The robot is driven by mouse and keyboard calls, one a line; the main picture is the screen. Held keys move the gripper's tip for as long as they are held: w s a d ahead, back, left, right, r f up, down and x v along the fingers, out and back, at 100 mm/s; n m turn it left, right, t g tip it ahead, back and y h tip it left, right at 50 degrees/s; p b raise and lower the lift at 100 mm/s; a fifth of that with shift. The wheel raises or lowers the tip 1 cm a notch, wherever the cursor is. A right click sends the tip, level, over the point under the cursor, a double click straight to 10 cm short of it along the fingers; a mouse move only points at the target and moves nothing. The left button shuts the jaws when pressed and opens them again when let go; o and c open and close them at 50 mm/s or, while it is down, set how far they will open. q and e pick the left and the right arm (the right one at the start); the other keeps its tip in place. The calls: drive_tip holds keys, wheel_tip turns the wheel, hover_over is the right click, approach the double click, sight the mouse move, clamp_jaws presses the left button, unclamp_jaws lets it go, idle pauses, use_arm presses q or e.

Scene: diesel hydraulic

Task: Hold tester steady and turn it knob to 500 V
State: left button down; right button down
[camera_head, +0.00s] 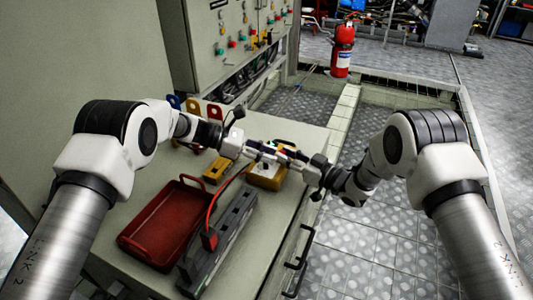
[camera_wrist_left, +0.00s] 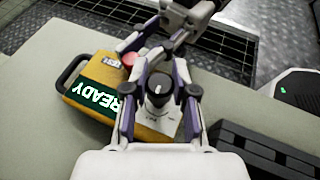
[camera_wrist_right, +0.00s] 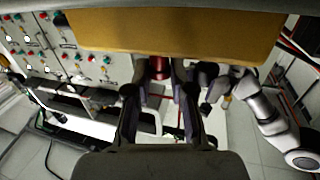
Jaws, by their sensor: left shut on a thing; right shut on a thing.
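The yellow tester (camera_head: 266,180) stands on the bench top, partly hidden by both grippers. In the left wrist view the tester (camera_wrist_left: 105,72) has a green screen (camera_wrist_left: 98,100) reading READY, a red button (camera_wrist_left: 128,60) and a dark round knob (camera_wrist_left: 160,90) with a white pointer mark. My left gripper (camera_wrist_left: 161,88) is shut on the knob, one finger on each side. My right gripper (camera_wrist_right: 159,85) reaches in from the opposite side and is shut on the tester's red button (camera_wrist_right: 158,68). The knob's scale is too small and covered to read.
A red tray (camera_head: 160,222) and a grey case (camera_head: 220,240) with a red cable lie nearer on the bench. A smaller yellow item (camera_head: 216,171) is left of the tester. A control panel (camera_head: 235,40) stands behind; a fire extinguisher (camera_head: 342,48) is farther back.

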use_arm(q)
drive_tip(key=c, duration=0.9)
unclamp_jaws()
drive_tip(key=v, duration=1.2)
